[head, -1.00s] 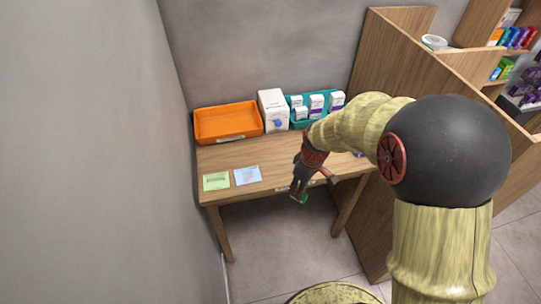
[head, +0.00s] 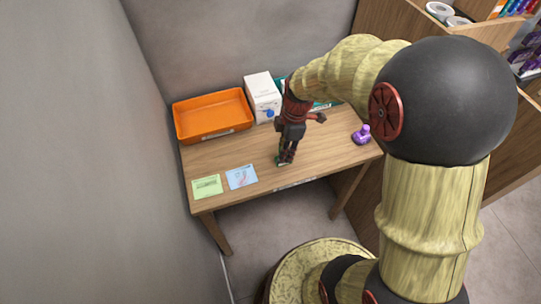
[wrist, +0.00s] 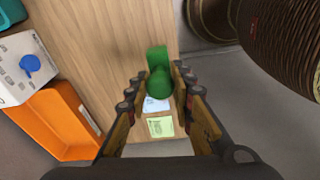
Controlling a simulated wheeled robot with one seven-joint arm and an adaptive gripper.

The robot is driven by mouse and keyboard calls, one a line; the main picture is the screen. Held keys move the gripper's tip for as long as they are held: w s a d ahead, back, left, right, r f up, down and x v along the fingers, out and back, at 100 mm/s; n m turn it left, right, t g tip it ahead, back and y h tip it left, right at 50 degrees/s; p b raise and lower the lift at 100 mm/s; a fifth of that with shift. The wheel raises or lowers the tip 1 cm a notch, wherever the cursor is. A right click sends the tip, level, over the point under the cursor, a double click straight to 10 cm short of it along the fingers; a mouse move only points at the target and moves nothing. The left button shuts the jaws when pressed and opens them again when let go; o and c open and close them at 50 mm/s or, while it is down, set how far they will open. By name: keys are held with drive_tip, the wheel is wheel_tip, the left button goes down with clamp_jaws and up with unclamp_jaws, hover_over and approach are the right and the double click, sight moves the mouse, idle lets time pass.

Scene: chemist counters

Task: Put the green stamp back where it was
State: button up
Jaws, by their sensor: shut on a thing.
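The green stamp (wrist: 158,75) is held between the fingers of my gripper (wrist: 157,88), with its round knob towards the palm. In the head view my gripper (head: 285,156) points down over the front middle of the wooden table (head: 225,153), and only a bit of green shows at its fingertips. I cannot tell whether the stamp touches the tabletop. A purple stamp (head: 361,135) stands on the table to the right of my gripper. A green card (head: 207,187) and a blue card (head: 241,177) lie at the table's front left.
An orange tray (head: 213,133) stands at the back left. A white box (head: 262,92) with a blue round part on its front is beside it. A teal bin (head: 328,106) is partly hidden behind my arm. Wooden shelving (head: 393,55) rises on the right. The table's middle left is clear.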

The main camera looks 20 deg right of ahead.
drive_tip(key=shift+w+a+f+b, duration=0.4)
drive_tip(key=shift+w+f, duration=0.65)
drive_tip(key=shift+f, duration=0.55)
drive_tip(key=shift+w+a+f+b, duration=0.35)
drive_tip(key=shift+w+f, duration=0.65)
drive_tip(key=shift+f, duration=0.6)
drive_tip(key=shift+w+a+f+b, duration=0.4)
drive_tip(key=shift+w+f, duration=0.65)
drive_tip(key=shift+f, duration=0.55)
drive_tip(key=shift+f, duration=0.25)
drive_tip(key=o, duration=0.9)
drive_tip(key=shift+r, duration=0.1)
drive_tip(key=shift+r, duration=0.1)
